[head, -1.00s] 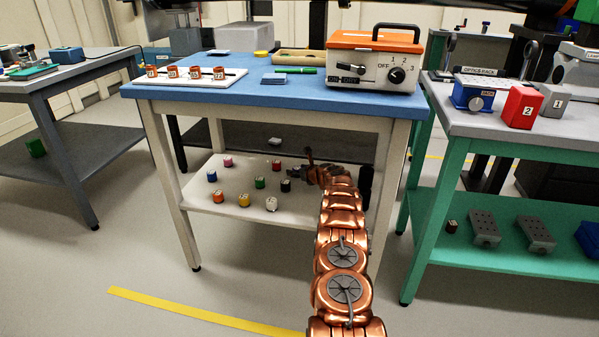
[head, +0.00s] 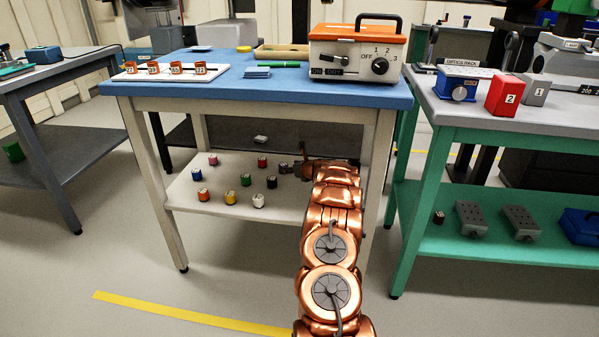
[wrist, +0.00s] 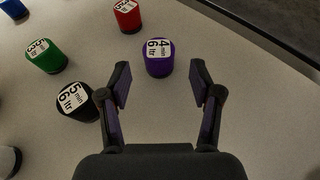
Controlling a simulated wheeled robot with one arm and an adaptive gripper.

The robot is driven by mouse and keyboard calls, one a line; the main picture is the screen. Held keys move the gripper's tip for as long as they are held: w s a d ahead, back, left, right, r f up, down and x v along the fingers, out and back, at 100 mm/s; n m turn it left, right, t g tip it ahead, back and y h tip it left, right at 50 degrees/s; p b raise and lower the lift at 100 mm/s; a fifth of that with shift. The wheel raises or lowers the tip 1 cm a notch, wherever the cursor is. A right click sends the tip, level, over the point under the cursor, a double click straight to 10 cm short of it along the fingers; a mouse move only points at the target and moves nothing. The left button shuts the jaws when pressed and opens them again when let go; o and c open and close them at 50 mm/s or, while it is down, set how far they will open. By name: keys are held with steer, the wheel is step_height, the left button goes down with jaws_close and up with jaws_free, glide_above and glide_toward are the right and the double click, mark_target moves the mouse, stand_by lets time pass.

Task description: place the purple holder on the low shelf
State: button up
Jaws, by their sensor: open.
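The purple holder (wrist: 158,58), labelled "4 min 6 ltr", stands upright on the low white shelf (wrist: 235,125) in the wrist view. My gripper (wrist: 160,84) is open and empty, with its fingers apart just short of the holder. The holder is roughly centred beyond the gap and not gripped. In the head view, my gripper (head: 291,168) is low over the right part of the low shelf (head: 180,196), and I cannot make out the purple holder there.
A black holder (wrist: 78,101) stands close to the left finger. Green (wrist: 45,56) and red (wrist: 126,16) holders stand farther off. More coloured holders fill the shelf's left part. The blue tabletop (head: 215,88) and its legs (head: 150,190) frame the shelf.

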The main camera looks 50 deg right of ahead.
steer(key=shift+b+v, duration=0.9)
steer(key=shift+v, duration=2.4)
steer(key=shift+a, duration=0.1)
